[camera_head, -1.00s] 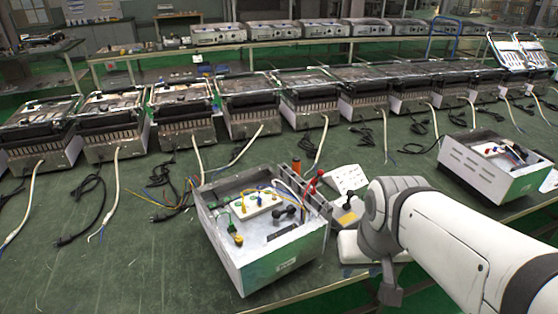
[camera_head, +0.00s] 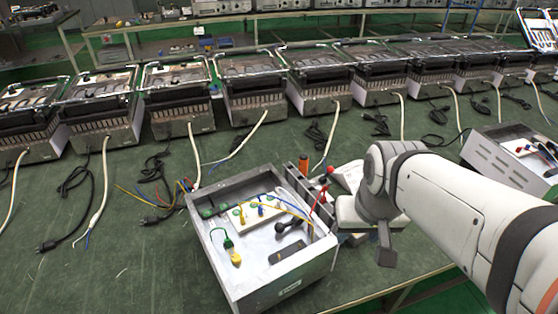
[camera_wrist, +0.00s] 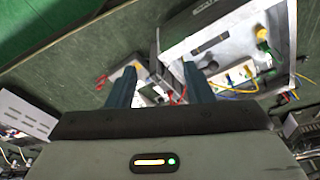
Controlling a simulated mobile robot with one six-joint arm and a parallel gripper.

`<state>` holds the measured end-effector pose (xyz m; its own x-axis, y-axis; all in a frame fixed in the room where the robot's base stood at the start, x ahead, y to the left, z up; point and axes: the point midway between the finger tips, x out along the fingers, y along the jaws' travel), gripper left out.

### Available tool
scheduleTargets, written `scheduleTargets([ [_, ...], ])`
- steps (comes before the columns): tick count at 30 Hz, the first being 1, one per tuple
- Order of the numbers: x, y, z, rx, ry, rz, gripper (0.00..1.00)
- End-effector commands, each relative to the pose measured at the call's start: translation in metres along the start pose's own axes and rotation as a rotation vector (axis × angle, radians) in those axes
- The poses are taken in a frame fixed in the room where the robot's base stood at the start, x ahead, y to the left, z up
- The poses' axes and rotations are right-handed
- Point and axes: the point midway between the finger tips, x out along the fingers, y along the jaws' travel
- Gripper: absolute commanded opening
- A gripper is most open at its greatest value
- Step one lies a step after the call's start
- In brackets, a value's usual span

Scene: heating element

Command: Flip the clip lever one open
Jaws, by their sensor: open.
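An open metal box (camera_head: 235,283) stands on the green table in the head view. The box also shows at the upper right of the wrist view (camera_wrist: 220,22), with the terminal block (camera_wrist: 236,77). My gripper (camera_wrist: 160,84) is open, its two fingers apart beside the box's edge. Nothing is clearly held. In the head view my arm hides the fingers.
An orange cylinder (camera_head: 303,163) stands behind the box. A similar box (camera_head: 492,160) lies at the right. A row of heater units (camera_head: 255,90) with loose cables crosses the back. The table left of the box (camera_head: 130,275) is mostly clear.

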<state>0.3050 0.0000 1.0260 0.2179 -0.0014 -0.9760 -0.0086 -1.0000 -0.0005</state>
Motion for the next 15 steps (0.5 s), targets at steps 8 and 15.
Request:
scheduleTargets([
  [8,0.015,-0.023,-0.057,0.179,-0.065,-0.007,0.51],
  [15,0.062,-0.068,-0.116,0.439,-0.135,0.017,0.51],
])
